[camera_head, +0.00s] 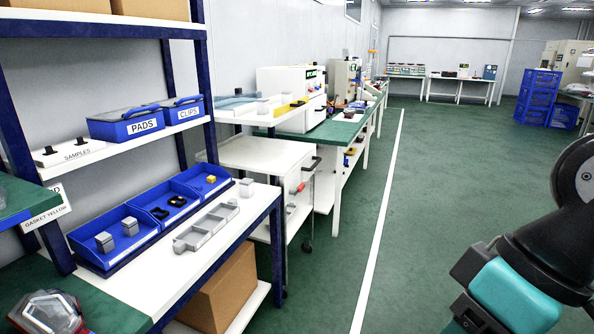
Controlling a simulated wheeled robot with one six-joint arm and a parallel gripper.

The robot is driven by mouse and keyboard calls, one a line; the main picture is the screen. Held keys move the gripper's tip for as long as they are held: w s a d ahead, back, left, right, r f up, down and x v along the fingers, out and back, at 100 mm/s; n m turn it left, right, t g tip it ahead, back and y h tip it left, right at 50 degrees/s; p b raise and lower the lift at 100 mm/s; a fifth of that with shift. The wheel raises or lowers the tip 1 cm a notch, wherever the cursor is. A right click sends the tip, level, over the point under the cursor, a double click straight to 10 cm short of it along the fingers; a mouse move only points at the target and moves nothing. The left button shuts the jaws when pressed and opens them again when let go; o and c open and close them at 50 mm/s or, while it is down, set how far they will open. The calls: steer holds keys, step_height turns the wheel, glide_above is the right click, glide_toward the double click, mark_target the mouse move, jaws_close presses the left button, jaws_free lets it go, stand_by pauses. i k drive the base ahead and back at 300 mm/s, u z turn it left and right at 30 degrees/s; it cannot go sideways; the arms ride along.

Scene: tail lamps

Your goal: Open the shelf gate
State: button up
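The shelf (268,210) stands at the left, with dark blue posts and white boards. I cannot make out any gate on it. Blue lidded boxes marked PADS (127,124) and CLIPS (184,111) sit on its middle board. On the board below lies a blue divided tray (75,238) with grey blocks, dark parts and a yellow piece. A grey tray (205,222) lies beside it. Part of my black and teal arm shows at the lower right, well apart from the shelf. My gripper's fingers are outside the frame.
A cardboard box (222,290) stands under the shelf's work board. A white cart (262,156) with a dark handle is beyond it, then a green-topped bench (335,132). Blue crates (537,97) stand far right. The green floor between is clear.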

mark_target(282, 110)
steer(key=u, duration=0.2)
steer(key=i, duration=1.4)
steer(key=z, duration=0.7)
steer(key=i, duration=2.35)
steer(key=u, duration=0.6)
